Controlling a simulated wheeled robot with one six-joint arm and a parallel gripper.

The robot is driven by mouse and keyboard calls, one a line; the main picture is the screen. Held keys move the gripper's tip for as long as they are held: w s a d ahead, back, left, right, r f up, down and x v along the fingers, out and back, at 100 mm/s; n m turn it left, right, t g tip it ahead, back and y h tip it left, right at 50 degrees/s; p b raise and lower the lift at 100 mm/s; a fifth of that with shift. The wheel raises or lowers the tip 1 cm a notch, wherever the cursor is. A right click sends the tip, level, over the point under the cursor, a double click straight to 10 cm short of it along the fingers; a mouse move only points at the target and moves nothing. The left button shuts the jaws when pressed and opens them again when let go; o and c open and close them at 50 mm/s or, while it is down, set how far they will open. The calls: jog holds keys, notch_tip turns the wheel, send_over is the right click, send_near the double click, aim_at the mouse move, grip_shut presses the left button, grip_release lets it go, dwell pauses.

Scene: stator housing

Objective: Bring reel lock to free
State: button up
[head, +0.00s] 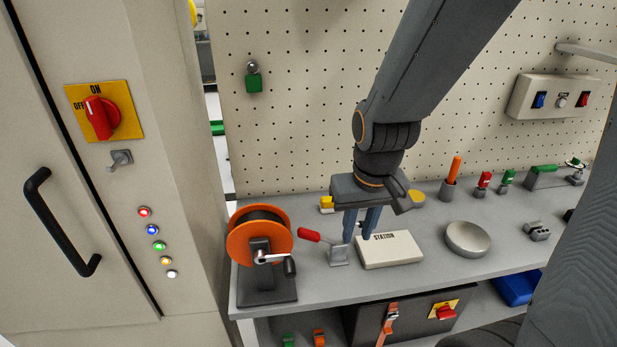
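The orange reel (237,246) stands upright on a dark base at the bench's left end, with a silver crank and a black knob on its front. Just right of it is a small lever with a red handle (309,235) on a grey bracket (338,255), which seems to be the reel lock. The handle leans left toward the reel. No marking for lock or free can be read. My gripper (359,236) points down just right of the lever, by the back left corner of the STATION box. Its two blue-grey fingers are apart with nothing visible between them.
Several small switches and an orange-handled tool (454,170) line the back right. A grey cabinet with a red switch (98,117) stands left. Bare bench (320,285) lies in front of the lever.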

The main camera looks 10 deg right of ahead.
jog(key=shift+g, duration=0.8)
jog(key=w+a+p, duration=0.1)
jog(key=w+a, duration=0.1)
jog(key=w, duration=0.1)
jog(key=w+a+p, duration=0.1)
jog(key=w+a, duration=0.1)
jog(key=w, duration=0.1)
jog(key=w+a+r+p, duration=0.1)
jog(key=w+a, duration=0.1)
jog(key=w, duration=0.1)
jog(key=shift+w+a, duration=0.3)
jog(key=shift+w, duration=0.1)
jog(key=shift+g, duration=0.7)
jog(key=w+a+p, duration=0.1)
jog(key=w+a, duration=0.1)
jog(key=w+a+f+p, duration=0.1)
jog(key=w+a, duration=0.1)
jog(key=a, duration=0.1)
jog(key=w+a+f+p, duration=0.1)
jog(key=w+a, duration=0.1)
jog(key=shift+a, duration=0.2)
jog(key=shift+w+a+f, duration=0.1)
jog(key=shift+a+f, duration=0.15)
jog(key=shift+s+f+b, duration=0.2)
jog(key=shift+f+b, duration=0.95)
jog(key=shift+f, duration=0.95)
jog(key=shift+s+f+b, duration=0.2)
jog(key=shift+f+b, duration=0.9)
jog(key=shift+f, duration=0.95)
jog(key=shift+f, duration=0.2)
